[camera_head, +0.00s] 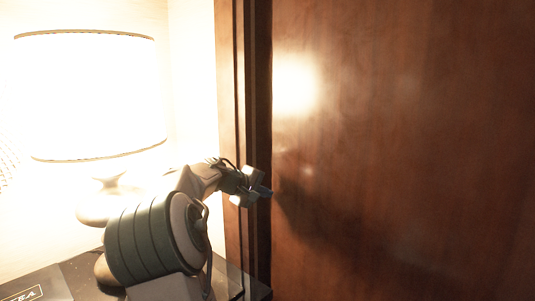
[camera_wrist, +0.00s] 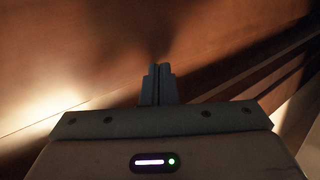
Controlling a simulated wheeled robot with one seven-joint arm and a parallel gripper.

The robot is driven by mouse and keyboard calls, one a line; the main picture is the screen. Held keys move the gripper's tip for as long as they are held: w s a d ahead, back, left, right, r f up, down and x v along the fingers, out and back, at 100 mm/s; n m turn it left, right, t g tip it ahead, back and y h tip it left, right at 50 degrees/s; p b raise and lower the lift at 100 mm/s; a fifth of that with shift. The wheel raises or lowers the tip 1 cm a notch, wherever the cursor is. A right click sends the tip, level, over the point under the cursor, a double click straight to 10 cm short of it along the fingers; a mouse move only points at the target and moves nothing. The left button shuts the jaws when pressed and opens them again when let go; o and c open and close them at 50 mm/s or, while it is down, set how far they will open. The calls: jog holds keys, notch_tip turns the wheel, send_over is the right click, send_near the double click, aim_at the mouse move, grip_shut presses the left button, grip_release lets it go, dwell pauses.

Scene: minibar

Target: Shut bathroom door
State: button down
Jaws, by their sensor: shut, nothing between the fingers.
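The bathroom door (camera_head: 410,130) is a tall reddish-brown wooden panel that fills the right half of the head view. Its left edge lies along the dark wooden frame (camera_head: 236,110), and I cannot tell from here whether it is fully closed. No handle shows. My gripper (camera_head: 266,192) is at the door's left edge, close to the panel. In the wrist view my gripper (camera_wrist: 158,72) has its two fingers together with nothing between them, and the door surface (camera_wrist: 110,40) fills the space ahead. Whether the fingertips touch the door is unclear.
A brightly lit lamp (camera_head: 90,95) stands at the left on a dark counter (camera_head: 75,280). A dark box or sign with pale lettering (camera_head: 25,294) lies at the front left of the counter. The pale wall (camera_head: 192,90) is beside the door frame.

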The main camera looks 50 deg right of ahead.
jog(key=w+a+r+m+g+h+p, duration=0.1)
jog(key=w+a+r+g+h+p, duration=0.2)
jog(key=w+a+r+h, duration=0.45)
jog(key=shift+y, duration=0.95)
jog(key=d+p, duration=0.1)
jog(key=d, duration=0.3)
jog(key=d+r+p, duration=0.1)
jog(key=d, duration=0.3)
jog(key=d+r+p, duration=0.1)
jog(key=d, duration=0.3)
jog(key=shift+s, duration=0.25)
jog(key=shift+s+f, duration=0.1)
jog(key=shift+s, duration=1.85)
